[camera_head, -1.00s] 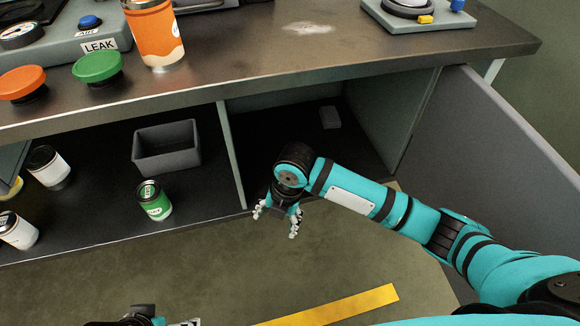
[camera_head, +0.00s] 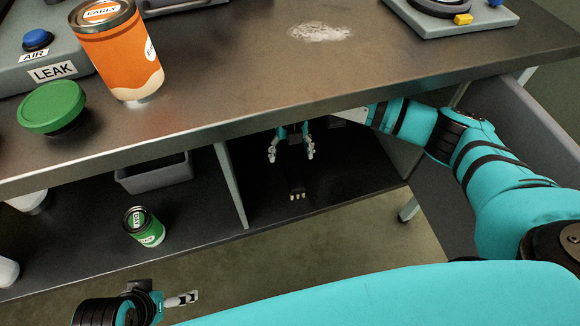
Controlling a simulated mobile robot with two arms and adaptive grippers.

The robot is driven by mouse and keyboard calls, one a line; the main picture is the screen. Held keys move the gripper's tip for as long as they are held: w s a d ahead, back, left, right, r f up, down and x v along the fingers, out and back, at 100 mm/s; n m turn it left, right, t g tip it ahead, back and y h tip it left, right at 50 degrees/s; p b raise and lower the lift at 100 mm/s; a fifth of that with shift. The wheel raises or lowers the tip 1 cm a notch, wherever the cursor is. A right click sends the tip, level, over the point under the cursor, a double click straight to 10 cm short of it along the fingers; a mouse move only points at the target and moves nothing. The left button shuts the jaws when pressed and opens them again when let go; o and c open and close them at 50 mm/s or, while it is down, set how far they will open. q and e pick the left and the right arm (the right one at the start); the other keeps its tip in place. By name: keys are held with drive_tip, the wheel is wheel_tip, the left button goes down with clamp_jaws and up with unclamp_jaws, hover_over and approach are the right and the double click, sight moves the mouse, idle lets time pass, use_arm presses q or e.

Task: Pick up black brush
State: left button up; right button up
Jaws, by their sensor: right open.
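My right gripper (camera_head: 291,155) is inside the right compartment of the shelf under the counter, its two fingers spread apart with nothing between the tips. A dark narrow object with small pale tips at its near end, seemingly the black brush (camera_head: 296,182), lies on the dark shelf floor just below and in front of the fingers. It looks apart from them; its far end blends into the shadow. My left gripper (camera_head: 181,299) is low at the bottom left, outside the shelf, seen only in part.
The counter (camera_head: 330,85) overhangs the compartment. A divider (camera_head: 231,185) stands left of my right gripper. A grey bin (camera_head: 155,178) and a green can (camera_head: 144,227) are in the left compartment. An open grey door (camera_head: 535,115) is at the right.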

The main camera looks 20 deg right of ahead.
sight(294, 172)
drive_tip(key=f, duration=0.2)
drive_tip(key=f+b, duration=0.1)
drive_tip(key=shift+s+f, duration=0.25)
drive_tip(key=shift+f, duration=0.1)
wheel_tip(294, 172, down, 2)
drive_tip(key=shift+f+b, duration=0.1)
drive_tip(key=shift+b, duration=0.25)
drive_tip(key=f, duration=0.1)
drive_tip(key=f+b, duration=0.1)
drive_tip(key=f, duration=0.1)
drive_tip(key=f+b, duration=0.1)
drive_tip(key=f, duration=0.1)
drive_tip(key=shift+s+d, duration=0.15)
drive_tip(key=shift+d, duration=0.25)
drive_tip(key=shift+f, duration=0.2)
use_arm(q)
drive_tip(key=w+d+r+t+h, duration=0.1)
drive_tip(key=w+d+r+t, duration=0.1)
drive_tip(key=w+t, duration=0.2)
drive_tip(key=w+d+r+t+h, duration=0.1)
drive_tip(key=w+d+r+t, duration=0.1)
drive_tip(key=w, duration=0.6)
drive_tip(key=shift+d+r+t, duration=0.15)
drive_tip(key=shift+r+t, duration=0.45)
drive_tip(key=shift+t, duration=0.3)
use_arm(e)
drive_tip(key=c, duration=1.3)
drive_tip(key=shift+c, duration=0.2)
